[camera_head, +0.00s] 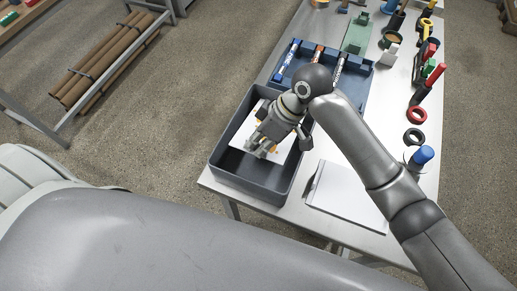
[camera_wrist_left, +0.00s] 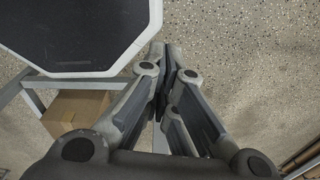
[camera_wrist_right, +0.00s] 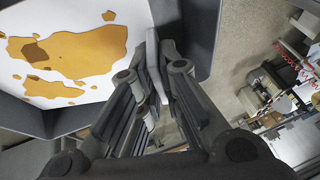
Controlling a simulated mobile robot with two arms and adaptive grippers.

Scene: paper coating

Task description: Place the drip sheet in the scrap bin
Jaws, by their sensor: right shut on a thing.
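The drip sheet (camera_head: 287,146) is white with orange-brown stains and lies over the inside of the dark grey scrap bin (camera_head: 228,172) at the table's near left corner. The stained sheet (camera_wrist_right: 100,86) fills the upper left of the right wrist view, with the bin's wall (camera_wrist_right: 204,32) beyond it. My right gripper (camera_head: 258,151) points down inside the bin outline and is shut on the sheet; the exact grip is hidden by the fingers. My left gripper (camera_wrist_left: 166,48) shows only in its wrist view, with its fingertips together and nothing visible between them.
A blue tray (camera_head: 357,98) with marker-like tubes stands behind the bin. A white pad (camera_head: 345,190) lies to its right. A blue-capped item (camera_head: 422,156), a black ring (camera_head: 413,136) and a red ring (camera_head: 416,114) line the table's right side. A rack of brown rolls (camera_head: 105,60) stands at upper left.

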